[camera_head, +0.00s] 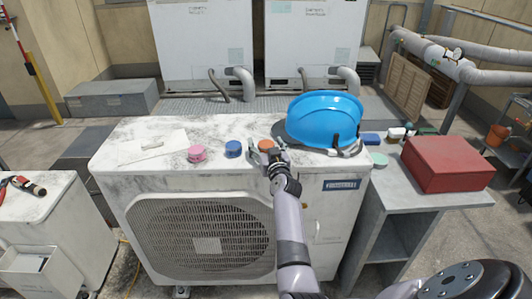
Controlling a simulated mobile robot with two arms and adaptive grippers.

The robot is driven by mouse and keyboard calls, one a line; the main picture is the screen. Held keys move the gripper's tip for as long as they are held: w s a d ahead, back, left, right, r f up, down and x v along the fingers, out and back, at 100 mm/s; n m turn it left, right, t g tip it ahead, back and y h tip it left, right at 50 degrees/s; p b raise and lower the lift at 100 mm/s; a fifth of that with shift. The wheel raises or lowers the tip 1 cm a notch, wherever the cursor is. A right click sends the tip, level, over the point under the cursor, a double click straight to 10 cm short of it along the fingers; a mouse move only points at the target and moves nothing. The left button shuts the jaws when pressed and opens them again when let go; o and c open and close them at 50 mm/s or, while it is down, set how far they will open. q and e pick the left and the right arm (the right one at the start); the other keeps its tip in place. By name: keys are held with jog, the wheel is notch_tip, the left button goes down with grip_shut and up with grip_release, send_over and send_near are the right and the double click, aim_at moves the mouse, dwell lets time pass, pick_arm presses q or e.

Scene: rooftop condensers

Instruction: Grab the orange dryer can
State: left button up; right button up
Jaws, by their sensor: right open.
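The orange dryer can (266,145) stands on the near part of the white condenser's weathered top (135,129), with only its upper part showing. My right gripper (267,151) is open at the can, with its fingers to the left and right of it in the picture. The gripper hides the can's lower part, and I cannot tell whether the fingers touch it. My left gripper is not in view.
A blue can (233,149) and a pink can (197,153) stand left of the orange one. A blue hard hat (323,118) lies close on the right. A red box (445,163) sits on the grey side stand.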

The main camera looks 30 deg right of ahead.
jog(key=shift+s+r, duration=0.1)
jog(key=shift+s, duration=0.05)
jog(key=shift+c, duration=0.4)
jog(key=c, duration=1.2)
